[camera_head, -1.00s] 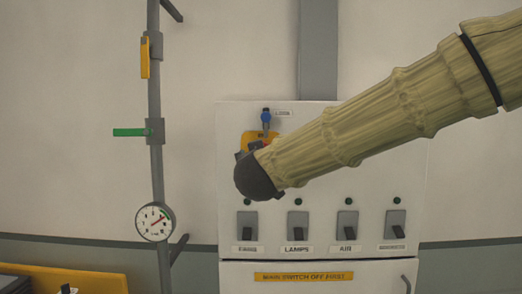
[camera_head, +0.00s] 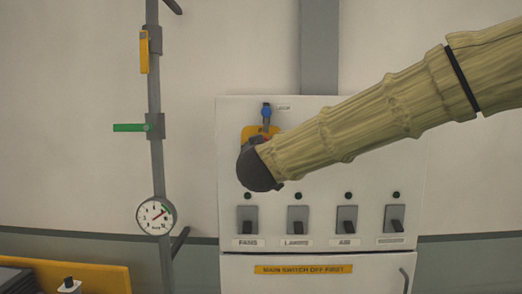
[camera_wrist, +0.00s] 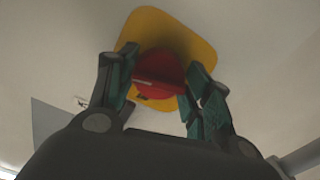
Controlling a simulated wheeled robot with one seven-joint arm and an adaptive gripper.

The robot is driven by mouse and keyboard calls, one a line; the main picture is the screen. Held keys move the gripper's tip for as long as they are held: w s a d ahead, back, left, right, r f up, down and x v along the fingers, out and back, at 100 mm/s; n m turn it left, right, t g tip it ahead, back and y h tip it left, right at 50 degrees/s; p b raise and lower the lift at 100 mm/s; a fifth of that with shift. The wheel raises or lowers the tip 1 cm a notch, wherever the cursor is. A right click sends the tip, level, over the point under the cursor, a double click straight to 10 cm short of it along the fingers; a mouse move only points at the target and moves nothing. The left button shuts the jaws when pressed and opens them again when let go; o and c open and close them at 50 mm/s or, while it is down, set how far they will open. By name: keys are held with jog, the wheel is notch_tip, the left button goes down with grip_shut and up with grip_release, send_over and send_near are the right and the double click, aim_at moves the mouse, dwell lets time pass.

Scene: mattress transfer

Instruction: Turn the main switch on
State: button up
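The main switch is a red knob (camera_wrist: 157,72) on a yellow plate (camera_wrist: 200,48) on the white cabinet. In the wrist view my gripper (camera_wrist: 160,62) has one finger on each side of the knob, and both fingers appear to touch it. The knob's ridge lies roughly across the wrist picture. In the head view the yellow plate (camera_head: 249,132) shows just above the dark end of my arm, which hides most of the knob and the fingers.
Several grey switches, including the fans switch (camera_head: 247,219), line the cabinet below, with dark lamps above them. A blue-topped part (camera_head: 266,110) sits above the plate. A pipe (camera_head: 157,185) with a gauge (camera_head: 156,216) stands left.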

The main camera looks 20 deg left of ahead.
jog(key=shift+m+b, duration=1.1)
jog(key=shift+m, duration=0.4)
jog(key=o, duration=1)
jog(key=shift+o, duration=0.2)
jog(key=shift+s, duration=0.1)
jog(key=v, duration=1.2)
